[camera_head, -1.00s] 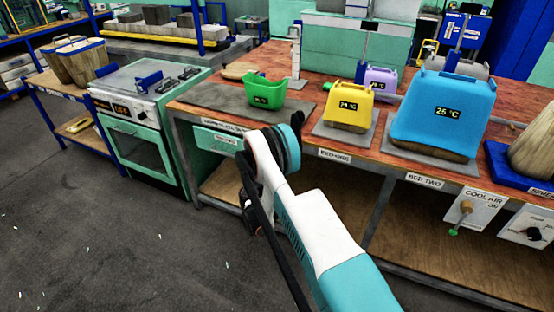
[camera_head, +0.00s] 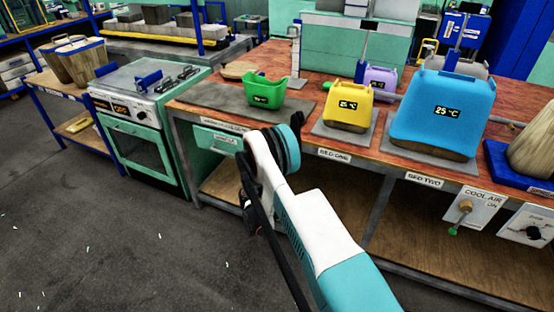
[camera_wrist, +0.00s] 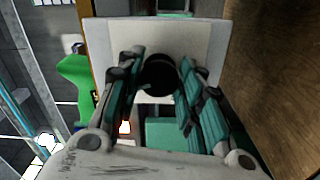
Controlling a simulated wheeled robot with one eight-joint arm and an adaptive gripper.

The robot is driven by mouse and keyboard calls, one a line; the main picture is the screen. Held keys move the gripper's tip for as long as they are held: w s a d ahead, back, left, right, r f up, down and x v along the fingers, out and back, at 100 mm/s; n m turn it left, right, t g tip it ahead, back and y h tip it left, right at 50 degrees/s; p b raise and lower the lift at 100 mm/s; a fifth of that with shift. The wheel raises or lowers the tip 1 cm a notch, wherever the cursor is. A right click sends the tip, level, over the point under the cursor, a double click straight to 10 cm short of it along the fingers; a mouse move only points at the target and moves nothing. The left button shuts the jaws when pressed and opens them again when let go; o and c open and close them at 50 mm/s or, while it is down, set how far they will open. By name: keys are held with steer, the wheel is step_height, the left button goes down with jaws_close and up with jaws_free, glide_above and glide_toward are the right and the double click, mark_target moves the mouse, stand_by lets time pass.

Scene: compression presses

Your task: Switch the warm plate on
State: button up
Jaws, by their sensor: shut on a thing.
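In the wrist view, a round black knob (camera_wrist: 158,76) stands on a white panel (camera_wrist: 110,45). My gripper (camera_wrist: 157,66) has its two fingers closed in on the knob, one on each side. The knob's marking and the direction it points are hidden or too dark to tell. In the head view, my arm covers the place of the knob, and the fingers cannot be made out. A flat grey plate (camera_head: 213,97) lies on the bench near there, with a green container (camera_head: 265,92) on it. The green container also shows in the wrist view (camera_wrist: 76,75).
A yellow press cover (camera_head: 347,106) and a blue one (camera_head: 443,112) stand on the bench, both displays reading 25 °C. A "cool air" switch (camera_head: 466,208) is on the front right. A green oven (camera_head: 138,145) stands left. The floor (camera_head: 100,250) in front is clear.

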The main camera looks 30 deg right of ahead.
steer(key=shift+f+m, duration=0.15)
steer(key=shift+m, duration=1.55)
steer(key=o, duration=1)
steer(key=shift+o, duration=0.2)
